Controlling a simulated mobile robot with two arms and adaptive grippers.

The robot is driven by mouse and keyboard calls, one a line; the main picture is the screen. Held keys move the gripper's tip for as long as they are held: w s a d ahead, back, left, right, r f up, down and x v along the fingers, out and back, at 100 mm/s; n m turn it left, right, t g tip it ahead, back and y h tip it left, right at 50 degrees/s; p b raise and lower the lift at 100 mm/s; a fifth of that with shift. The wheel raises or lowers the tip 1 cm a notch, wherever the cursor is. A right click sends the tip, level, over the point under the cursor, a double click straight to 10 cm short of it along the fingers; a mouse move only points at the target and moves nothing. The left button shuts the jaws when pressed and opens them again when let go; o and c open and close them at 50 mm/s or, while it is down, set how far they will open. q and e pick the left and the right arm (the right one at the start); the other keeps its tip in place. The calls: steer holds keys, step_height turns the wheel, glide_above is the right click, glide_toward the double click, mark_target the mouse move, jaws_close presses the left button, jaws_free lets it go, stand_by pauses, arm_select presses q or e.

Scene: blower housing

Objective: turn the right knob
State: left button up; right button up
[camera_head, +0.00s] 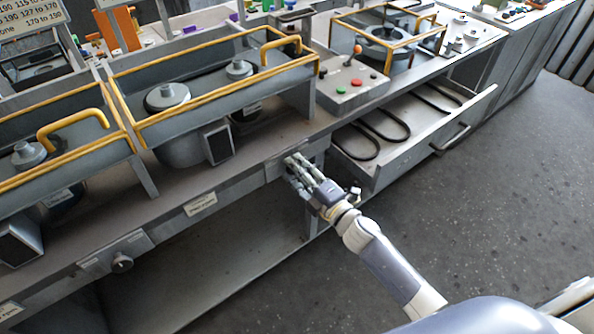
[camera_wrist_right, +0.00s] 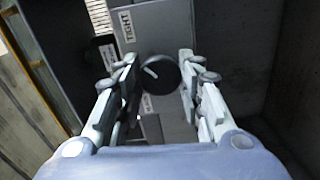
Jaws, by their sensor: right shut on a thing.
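The right knob (camera_wrist_right: 161,76) is a dark round dial with a pale pointer line, on a grey panel (camera_wrist_right: 160,25) with a "TIGHT" label. In the wrist view it sits between the two fingers of my right gripper (camera_wrist_right: 158,62), which is shut on it. In the head view my right gripper (camera_head: 298,166) is at the front edge of the bench, and its fingers hide the knob. The pointer slants toward the upper left in the wrist view. My left gripper is not in view.
Another dark knob (camera_head: 122,263) is on the bench front at lower left. An open drawer (camera_head: 392,166) holding black belts juts out right of my gripper. Yellow-railed blower housings (camera_head: 215,95) and a button box (camera_head: 350,92) stand on the bench. The floor (camera_head: 480,210) in front is clear.

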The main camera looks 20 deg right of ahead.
steer(key=o, duration=1.1)
steer(key=shift+c, duration=0.2)
steer(key=v, duration=1.2)
